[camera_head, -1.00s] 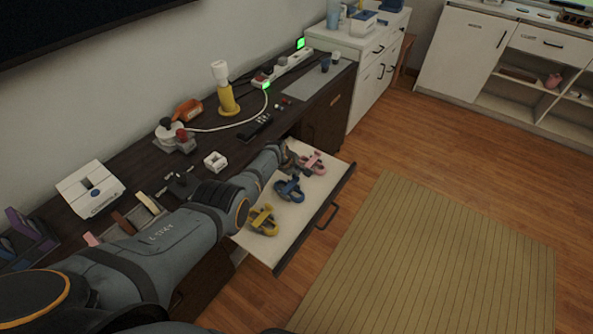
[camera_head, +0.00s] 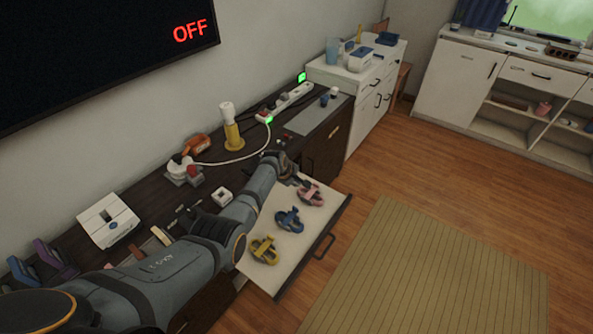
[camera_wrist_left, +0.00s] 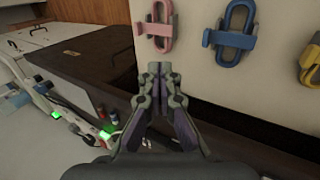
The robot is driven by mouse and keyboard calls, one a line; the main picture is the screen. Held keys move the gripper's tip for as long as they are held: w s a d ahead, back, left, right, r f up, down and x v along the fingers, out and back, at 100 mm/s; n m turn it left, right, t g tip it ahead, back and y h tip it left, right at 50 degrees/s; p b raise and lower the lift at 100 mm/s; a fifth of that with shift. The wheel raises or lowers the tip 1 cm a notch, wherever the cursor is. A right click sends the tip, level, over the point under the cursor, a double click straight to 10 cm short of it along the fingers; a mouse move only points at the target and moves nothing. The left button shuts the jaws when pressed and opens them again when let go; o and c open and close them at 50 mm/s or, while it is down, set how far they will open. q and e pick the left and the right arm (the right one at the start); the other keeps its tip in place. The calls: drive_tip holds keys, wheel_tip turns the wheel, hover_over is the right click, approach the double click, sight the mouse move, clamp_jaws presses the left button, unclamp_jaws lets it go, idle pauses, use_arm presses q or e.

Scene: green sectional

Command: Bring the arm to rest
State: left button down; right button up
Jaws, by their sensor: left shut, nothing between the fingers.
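My left arm reaches in from the lower left across the dark desk in the head view. Its gripper (camera_head: 293,180) is at the inner edge of the open drawer (camera_head: 281,281), partly hidden by the arm. In the left wrist view the gripper (camera_wrist_left: 160,68) has its fingers together and empty. A pink clamp (camera_head: 311,194), a blue clamp (camera_head: 289,220) and a yellow clamp (camera_head: 264,250) lie in the drawer, apart from the fingers. The pink clamp (camera_wrist_left: 157,27) is closest to the fingertips in the wrist view. My right gripper is not in view.
The dark desk (camera_head: 150,207) holds a white box (camera_head: 108,220), a yellow-based bottle (camera_head: 232,132), a power strip (camera_head: 290,98) and a cable. A white cabinet (camera_head: 357,84) stands beyond it. The floor right of the drawer is clear, with a mat (camera_head: 440,270).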

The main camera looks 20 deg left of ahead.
use_arm(q)
drive_tip(key=shift+r, duration=1.05)
